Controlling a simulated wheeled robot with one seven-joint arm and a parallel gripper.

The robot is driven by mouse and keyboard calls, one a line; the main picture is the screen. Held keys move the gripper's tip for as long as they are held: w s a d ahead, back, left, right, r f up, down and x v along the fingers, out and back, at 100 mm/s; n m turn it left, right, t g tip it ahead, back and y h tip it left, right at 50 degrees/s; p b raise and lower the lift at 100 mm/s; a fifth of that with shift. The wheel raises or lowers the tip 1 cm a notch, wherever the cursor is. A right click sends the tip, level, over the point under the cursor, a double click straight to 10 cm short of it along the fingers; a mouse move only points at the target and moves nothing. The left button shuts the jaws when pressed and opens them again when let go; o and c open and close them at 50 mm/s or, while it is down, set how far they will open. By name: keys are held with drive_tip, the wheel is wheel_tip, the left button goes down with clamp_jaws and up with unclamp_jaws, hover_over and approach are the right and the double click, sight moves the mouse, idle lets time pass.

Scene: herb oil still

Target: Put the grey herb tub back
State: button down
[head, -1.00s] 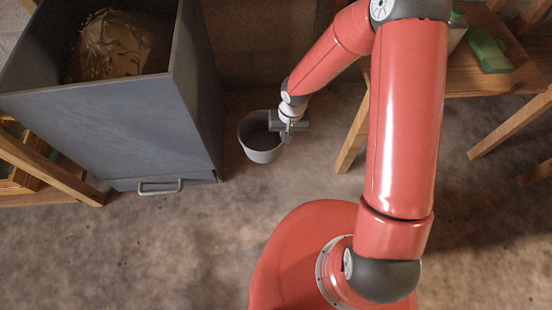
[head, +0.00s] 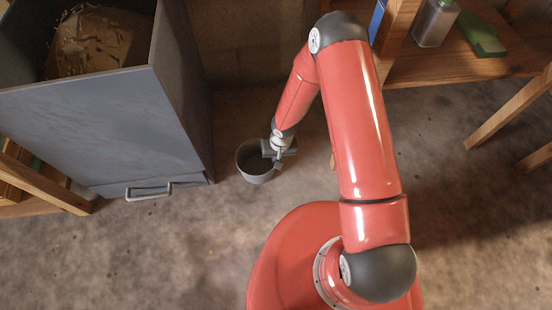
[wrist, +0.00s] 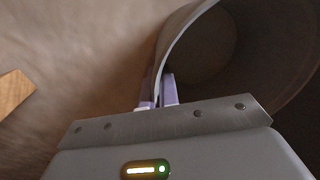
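The grey herb tub (head: 257,177) is a round, open bucket in the head view, just right of the grey-blue cabinet and close to the floor. I cannot tell whether its base touches the floor. My gripper (head: 277,161) is at the tub's right rim. In the wrist view, the tub (wrist: 275,62) fills the upper right and looks empty where I see inside. The lilac fingers of my gripper (wrist: 159,94) stand on either side of the tub's thin wall, closed on it.
The tall grey-blue cabinet (head: 110,125) with a front handle (head: 149,191) stands at left, open on top, with a brown heap (head: 100,42) inside. A wooden bench (head: 455,68) at right bears a metal can (head: 436,22) and a green object (head: 481,36). The floor in front is clear.

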drive_tip(key=shift+f, duration=0.2)
drive_tip(key=c, duration=1.7)
unclamp_jaws()
drive_tip(key=shift+r, duration=0.1)
drive_tip(key=shift+r, duration=0.1)
drive_tip(key=r+p, duration=0.1)
drive_tip(key=r, duration=0.3)
drive_tip(key=d+r+p, duration=0.1)
drive_tip(key=r, duration=0.3)
drive_tip(key=r+p, duration=0.1)
drive_tip(key=r, duration=0.3)
drive_tip(key=shift+w+d, duration=0.15)
drive_tip(key=shift+d, duration=0.05)
